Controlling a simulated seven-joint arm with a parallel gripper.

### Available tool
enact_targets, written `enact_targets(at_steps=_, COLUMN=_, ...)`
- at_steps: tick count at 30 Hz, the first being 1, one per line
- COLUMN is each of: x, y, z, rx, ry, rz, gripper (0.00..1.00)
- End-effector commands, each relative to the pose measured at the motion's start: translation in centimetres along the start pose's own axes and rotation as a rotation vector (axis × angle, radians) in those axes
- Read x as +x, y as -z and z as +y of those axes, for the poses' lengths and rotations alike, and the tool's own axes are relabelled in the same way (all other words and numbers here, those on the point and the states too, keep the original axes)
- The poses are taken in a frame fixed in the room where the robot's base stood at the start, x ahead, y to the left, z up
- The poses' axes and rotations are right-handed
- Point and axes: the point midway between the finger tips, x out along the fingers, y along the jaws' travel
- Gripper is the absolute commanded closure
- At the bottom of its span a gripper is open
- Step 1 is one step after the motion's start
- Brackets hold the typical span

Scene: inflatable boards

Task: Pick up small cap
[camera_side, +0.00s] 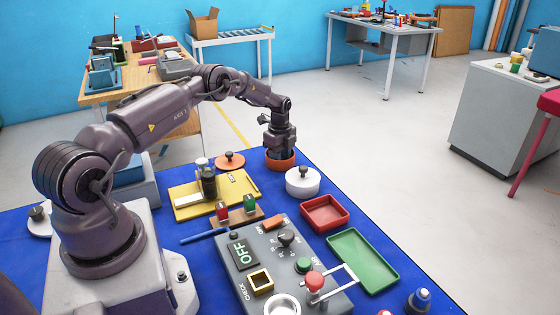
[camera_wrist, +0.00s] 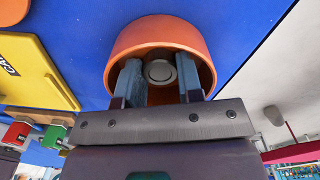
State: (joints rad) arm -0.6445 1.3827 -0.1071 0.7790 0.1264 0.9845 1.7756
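A small grey round cap (camera_wrist: 160,71) lies inside an orange round bowl (camera_wrist: 156,30) in the wrist view. My gripper (camera_wrist: 160,78) reaches into the bowl, with one blue-grey finger on each side of the cap. The fingers are spread, and the cap is between them; whether they touch it is hard to tell. In the side view my gripper (camera_side: 280,152) points down into the orange bowl (camera_side: 281,164) at the far edge of the blue mat. The bowl's wall hides the cap there.
A white knobbed lid (camera_side: 302,183) and an orange knobbed disc (camera_side: 229,161) stand close to the bowl. A yellow board (camera_side: 240,184), red tray (camera_side: 325,213), green tray (camera_side: 362,260) and grey control panel (camera_side: 262,246) lie nearer on the blue mat.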

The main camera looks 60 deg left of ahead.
Motion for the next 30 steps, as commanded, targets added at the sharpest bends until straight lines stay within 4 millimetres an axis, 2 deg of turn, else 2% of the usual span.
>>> enact_targets(at_steps=14, x=-0.5, y=0.0, z=-0.1, rx=0.000, ry=0.002, rz=0.000, gripper=0.89)
enact_targets(at_steps=17, x=-1.3, y=0.0, z=-0.1, rx=0.000, ry=0.003, rz=0.000, gripper=0.89)
enact_targets(at_steps=21, x=-3.4, y=0.0, z=-0.1, rx=0.000, ry=0.004, rz=-0.001, gripper=0.89)
enact_targets(at_steps=26, x=-4.8, y=0.3, z=1.2, rx=0.001, ry=0.001, rz=0.000, gripper=0.89)
enact_targets(at_steps=30, x=-7.0, y=0.7, z=2.9, rx=-0.001, ry=0.002, rz=-0.001, gripper=0.89)
